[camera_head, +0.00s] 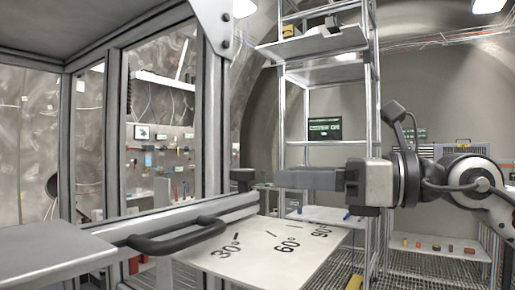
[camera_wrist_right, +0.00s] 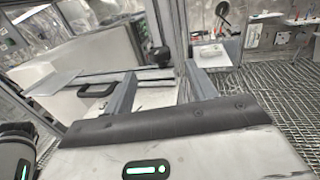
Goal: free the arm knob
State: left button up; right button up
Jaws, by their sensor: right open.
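A dark knob (camera_head: 241,178) stands at the right end of the grey frame's lower rail, above a white plate (camera_head: 262,262) marked 30°, 60° and 90°. In the right wrist view the knob (camera_wrist_right: 158,56) appears beyond and between my fingertips. My right gripper (camera_head: 283,179) comes in from the right, its fingers pointing left toward the knob. In the right wrist view its fingers (camera_wrist_right: 158,75) are apart with nothing between them. The gripper appears apart from the knob. My left gripper is not in view.
A black handle (camera_head: 178,236) sits on the frame at the lower left; it also shows in the right wrist view (camera_wrist_right: 97,90). A metal shelf rack (camera_head: 372,110) stands behind my right gripper. A low shelf (camera_head: 435,252) with small items is at the right.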

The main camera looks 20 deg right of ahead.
aim_at(243, 175)
jog(key=p+x, duration=0.2)
jog(key=x, duration=0.4)
jog(key=shift+w+a, duration=0.15)
jog(key=shift+w, duration=0.05)
jog(key=c, duration=1)
